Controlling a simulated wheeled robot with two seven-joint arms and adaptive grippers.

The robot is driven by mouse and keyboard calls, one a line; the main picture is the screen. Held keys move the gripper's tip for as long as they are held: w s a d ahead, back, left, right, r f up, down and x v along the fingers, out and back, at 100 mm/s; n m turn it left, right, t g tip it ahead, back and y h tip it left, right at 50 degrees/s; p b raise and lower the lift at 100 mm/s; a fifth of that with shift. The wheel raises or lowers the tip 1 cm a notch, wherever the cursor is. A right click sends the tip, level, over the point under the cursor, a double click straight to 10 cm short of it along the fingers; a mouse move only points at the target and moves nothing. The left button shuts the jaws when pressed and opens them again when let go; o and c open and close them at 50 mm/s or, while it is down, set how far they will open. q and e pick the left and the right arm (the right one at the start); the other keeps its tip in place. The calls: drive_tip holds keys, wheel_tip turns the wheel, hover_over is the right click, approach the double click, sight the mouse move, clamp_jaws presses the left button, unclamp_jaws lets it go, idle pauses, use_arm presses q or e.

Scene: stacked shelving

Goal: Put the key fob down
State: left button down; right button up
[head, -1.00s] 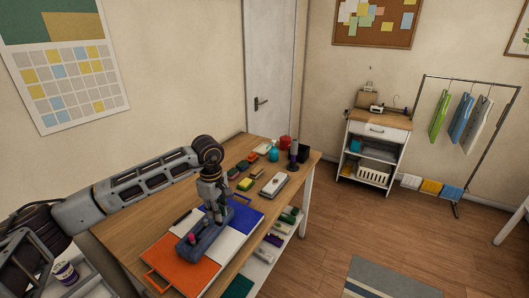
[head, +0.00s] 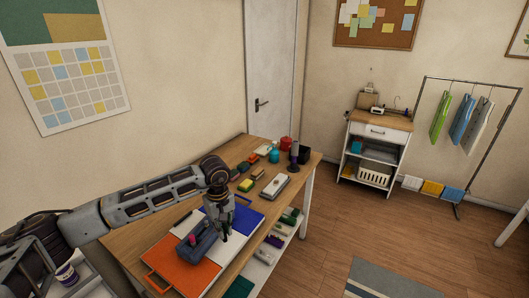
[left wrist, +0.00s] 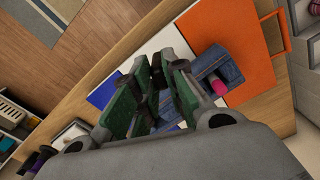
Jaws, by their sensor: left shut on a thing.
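My left gripper (head: 226,236) points down over the white middle of a board with orange, white and blue sections (head: 178,268). In the left wrist view, its green-padded fingers (left wrist: 158,88) are shut on a small dark thing, which I take to be the key fob (left wrist: 164,76). The fingers hide most of it, and I cannot make out its shape. A slate-blue caddy (head: 194,246) stands on the board just left of the gripper. It also shows in the left wrist view (left wrist: 236,64), with a pink item in it. My right gripper is not in view.
A lower shelf under the table's right edge holds more items.

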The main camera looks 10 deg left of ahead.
use_arm(q)
drive_tip(key=s+d+f+m, duration=0.1)
drive_tip(key=f+m, duration=0.2)
drive_tip(key=s+d+f+m, duration=0.1)
drive_tip(key=f+m, duration=0.1)
drive_tip(key=m, duration=0.1)
drive_tip(key=s+d+f+m, duration=0.1)
drive_tip(key=s+f+m, duration=0.1)
drive_tip(key=f+m, duration=0.1)
drive_tip(key=shift+d+f+m+b, duration=0.25)
drive_tip(key=shift+f+m+b, duration=0.05)
drive_tip(key=shift+m, duration=0.1)
drive_tip(key=shift+f, duration=0.15)
